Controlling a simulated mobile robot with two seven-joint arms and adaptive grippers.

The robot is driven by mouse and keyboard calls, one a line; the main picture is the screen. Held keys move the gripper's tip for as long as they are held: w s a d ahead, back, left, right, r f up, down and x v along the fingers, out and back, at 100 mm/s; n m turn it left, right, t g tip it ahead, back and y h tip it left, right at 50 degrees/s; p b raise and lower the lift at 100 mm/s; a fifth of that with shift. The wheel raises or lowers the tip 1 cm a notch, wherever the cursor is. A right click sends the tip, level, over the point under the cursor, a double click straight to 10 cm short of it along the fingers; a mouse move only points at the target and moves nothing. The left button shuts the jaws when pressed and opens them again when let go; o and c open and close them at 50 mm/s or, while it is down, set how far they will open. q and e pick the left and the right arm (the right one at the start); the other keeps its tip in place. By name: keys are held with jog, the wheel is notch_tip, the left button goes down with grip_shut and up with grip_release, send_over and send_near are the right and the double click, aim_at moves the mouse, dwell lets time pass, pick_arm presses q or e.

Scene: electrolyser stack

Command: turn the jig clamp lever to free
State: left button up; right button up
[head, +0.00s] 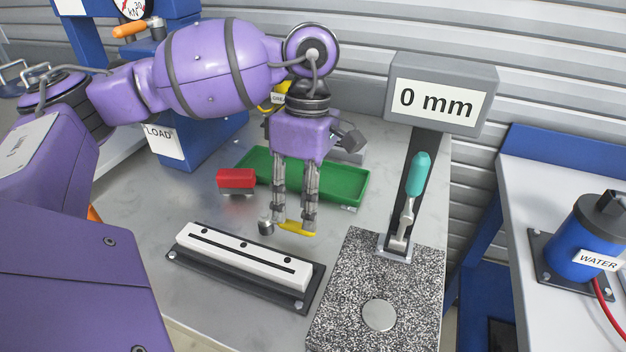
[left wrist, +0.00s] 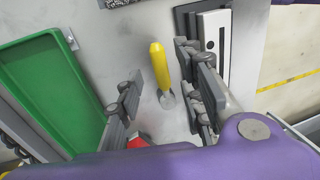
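A lever with a yellow handle (head: 297,229) and a grey metal end (head: 265,227) lies low over the table, just behind the white slotted jig bar (head: 243,257) on its dark base. I take it as the clamp lever. My left gripper (head: 295,226) points down over it, fingers apart, with the fingertips close to the handle. In the left wrist view the yellow handle (left wrist: 160,65) shows between the two open fingers (left wrist: 165,85). I cannot tell whether a finger touches it. My right gripper is not in view.
A green tray (head: 345,183) and a red block (head: 236,179) are behind the gripper. To the right stands a granite plate (head: 345,300) with a teal-handled lever (head: 418,175) and a "0 mm" display (head: 436,103). A blue load press (head: 205,135) stands at the back left.

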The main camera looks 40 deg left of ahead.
aim_at(299, 224)
pick_arm(q)
jog(key=shift+s+f, duration=0.15)
jog(key=shift+f, duration=0.65)
jog(key=shift+s+f, duration=0.15)
jog(key=shift+f, duration=0.65)
grip_shut()
